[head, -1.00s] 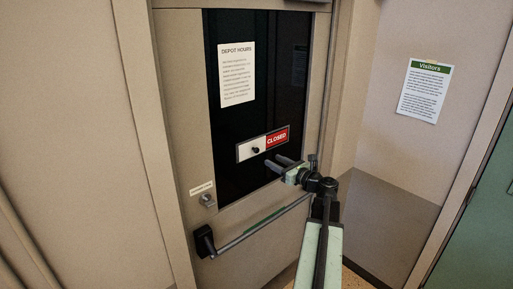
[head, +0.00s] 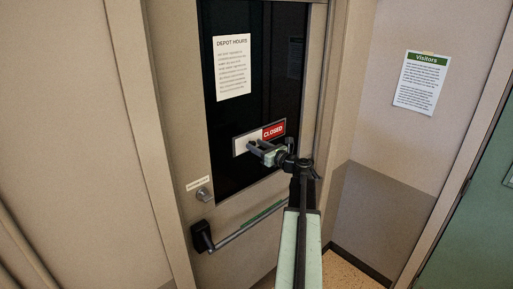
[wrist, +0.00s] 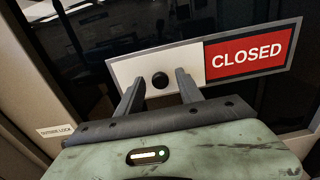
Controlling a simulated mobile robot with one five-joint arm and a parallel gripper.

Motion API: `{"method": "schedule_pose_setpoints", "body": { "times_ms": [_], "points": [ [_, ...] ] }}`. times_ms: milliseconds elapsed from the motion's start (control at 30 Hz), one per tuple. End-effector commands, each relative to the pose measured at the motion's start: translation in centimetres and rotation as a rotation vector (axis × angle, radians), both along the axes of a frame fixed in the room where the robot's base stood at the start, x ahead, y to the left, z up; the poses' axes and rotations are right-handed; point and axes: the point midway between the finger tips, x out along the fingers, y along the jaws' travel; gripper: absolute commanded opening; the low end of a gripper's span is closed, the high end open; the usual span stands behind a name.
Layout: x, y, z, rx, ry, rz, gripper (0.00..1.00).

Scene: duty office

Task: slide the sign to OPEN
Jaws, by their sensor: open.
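The sign (head: 273,131) is on the dark glass of the door and its red right part reads CLOSED. It also shows in the wrist view (wrist: 250,58), where its left part is a white slider with a round black knob (wrist: 160,80). My gripper (head: 251,147) is open in front of the white part. In the wrist view my gripper (wrist: 158,88) has one finger on each side of the knob, with gaps to both. I cannot tell how deep the fingertips reach around it. In the head view the gripper hides the knob.
The door has a push bar (head: 245,227) below the glass and a round lock (head: 203,194) at lower left. A DEPOT HOURS sheet (head: 232,67) hangs above the sign. A Visitors notice (head: 421,83) is on the right wall.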

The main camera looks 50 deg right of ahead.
Motion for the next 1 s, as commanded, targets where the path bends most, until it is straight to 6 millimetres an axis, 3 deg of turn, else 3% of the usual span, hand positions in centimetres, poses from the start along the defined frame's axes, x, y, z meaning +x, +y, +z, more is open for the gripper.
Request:
{"method": "schedule_pose_setpoints", "body": {
  "times_ms": [100,267,1000],
  "points": [
    [-0.06,-0.02,0.0,0.0,0.0,-0.001,0.44],
    [-0.08,-0.03,0.0,0.0,0.0,-0.001,0.0],
    [-0.16,-0.11,-0.01,0.0,0.0,-0.002,0.0]
  ]
}}
